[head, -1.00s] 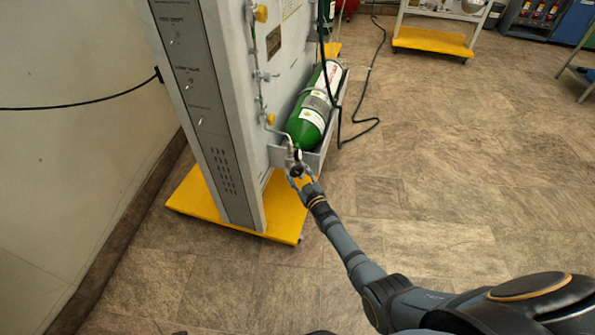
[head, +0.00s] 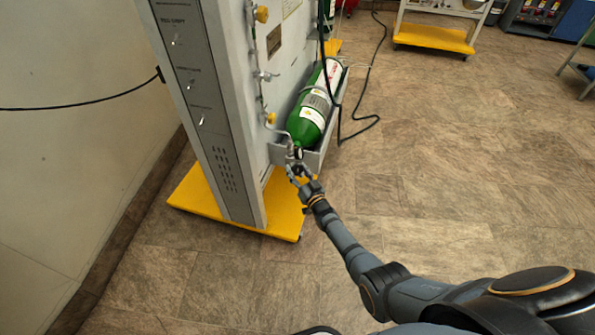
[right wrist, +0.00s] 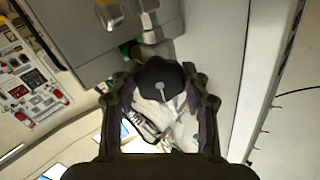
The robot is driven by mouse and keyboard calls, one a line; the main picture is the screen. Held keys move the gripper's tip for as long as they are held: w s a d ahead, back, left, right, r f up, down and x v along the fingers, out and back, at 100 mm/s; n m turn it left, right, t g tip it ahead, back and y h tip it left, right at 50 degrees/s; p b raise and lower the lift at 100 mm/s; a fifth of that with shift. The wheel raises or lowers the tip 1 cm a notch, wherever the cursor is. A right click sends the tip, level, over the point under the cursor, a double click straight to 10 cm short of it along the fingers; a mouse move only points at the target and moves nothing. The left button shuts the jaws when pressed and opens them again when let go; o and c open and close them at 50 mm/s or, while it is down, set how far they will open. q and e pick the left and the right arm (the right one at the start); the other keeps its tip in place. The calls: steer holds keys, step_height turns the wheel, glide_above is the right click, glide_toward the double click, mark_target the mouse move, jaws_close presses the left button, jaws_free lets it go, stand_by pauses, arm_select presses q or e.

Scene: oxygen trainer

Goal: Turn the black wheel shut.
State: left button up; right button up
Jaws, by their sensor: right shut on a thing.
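The black wheel (right wrist: 158,83) shows in the right wrist view between the two fingers of my right gripper (right wrist: 162,100). The fingers touch its sides, and the gripper is shut on it. In the head view my right gripper (head: 296,172) is at the valve end of the green cylinder (head: 310,112), by the lower front of the grey panel stand. The wheel is small and partly hidden by the fingers there. My left gripper is not in view.
The grey panel stand (head: 205,110) has a yellow base (head: 200,205). A bracket tray (head: 312,160) bears the cylinder. A black hose (head: 366,80) hangs to the floor on the right. The tiled floor (head: 460,150) to the right is clear.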

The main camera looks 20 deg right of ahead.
steer(key=shift+f, duration=0.1)
steer(key=o, duration=1.2)
steer(key=shift+c, duration=0.2)
steer(key=shift+s, duration=0.1)
steer(key=s+d, duration=0.1)
steer(key=s, duration=1)
steer(key=shift+s+d, duration=0.35)
steer(key=shift+s, duration=0.05)
